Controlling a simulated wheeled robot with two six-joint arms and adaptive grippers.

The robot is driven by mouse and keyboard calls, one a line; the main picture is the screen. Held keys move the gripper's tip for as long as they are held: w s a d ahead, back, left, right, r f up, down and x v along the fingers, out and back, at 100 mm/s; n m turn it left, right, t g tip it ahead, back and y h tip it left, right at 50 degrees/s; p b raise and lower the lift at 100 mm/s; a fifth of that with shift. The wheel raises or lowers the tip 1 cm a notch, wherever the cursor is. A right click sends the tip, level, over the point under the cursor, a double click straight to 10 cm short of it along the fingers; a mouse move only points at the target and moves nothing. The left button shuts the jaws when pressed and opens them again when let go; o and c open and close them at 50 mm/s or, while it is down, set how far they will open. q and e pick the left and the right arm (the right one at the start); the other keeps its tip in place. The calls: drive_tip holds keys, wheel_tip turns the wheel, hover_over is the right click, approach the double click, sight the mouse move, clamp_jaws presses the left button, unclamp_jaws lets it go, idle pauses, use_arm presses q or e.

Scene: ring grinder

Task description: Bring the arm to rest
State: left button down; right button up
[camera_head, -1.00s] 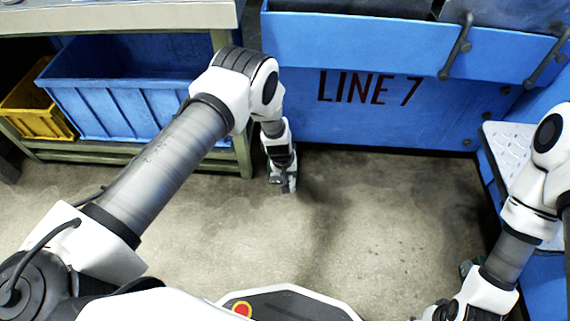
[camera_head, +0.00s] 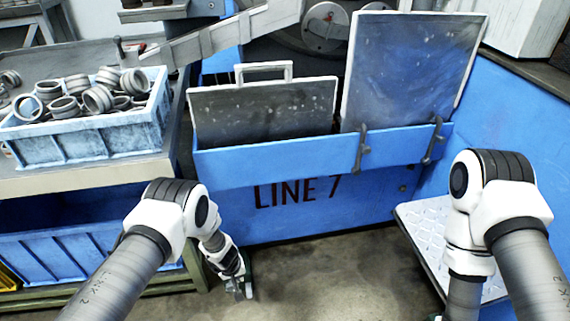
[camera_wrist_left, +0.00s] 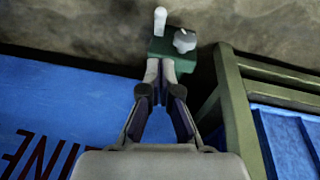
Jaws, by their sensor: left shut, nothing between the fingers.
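My left arm reaches down from the left in the head view. Its gripper (camera_head: 240,288) is shut and empty, pointing down over the floor in front of the blue "LINE 7" panel (camera_head: 330,205). In the left wrist view the gripper's two fingers (camera_wrist_left: 160,72) come together at the tips. A small green block (camera_wrist_left: 175,55) with a pale peg and a grey knob shows just beyond them; I cannot tell whether it touches them. My right arm hangs down at the right of the head view, and its gripper is out of the picture.
A blue crate of metal rings (camera_head: 85,135) stands on a bench (camera_head: 95,178) at left. A lower blue bin (camera_head: 50,255) sits under it. Two dark panels (camera_head: 265,115) stand in the blue trough (camera_head: 300,155). Bare floor (camera_head: 340,280) lies between.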

use_arm(q)
drive_tip(key=s+a+r+m+g+y, duration=0.1)
drive_tip(key=s+a+r+g, duration=0.2)
drive_tip(key=s, duration=0.6)
drive_tip(key=s+a+r+m+y, duration=0.1)
drive_tip(key=s+a+r+m, duration=0.1)
drive_tip(key=s+a, duration=0.45)
drive_tip(key=s+d+r+m, duration=0.1)
drive_tip(key=s+r, duration=0.2)
drive_tip(key=s, duration=0.6)
drive_tip(key=s+d+r+m, duration=0.1)
drive_tip(key=s+r, duration=0.3)
drive_tip(key=s, duration=0.4)
wheel_tip(320, 180, up, 25)
drive_tip(key=d+n+h+p, duration=0.1)
drive_tip(key=d+p, duration=0.1)
drive_tip(key=p, duration=2.3)
drive_tip(key=shift+w+r, duration=0.2)
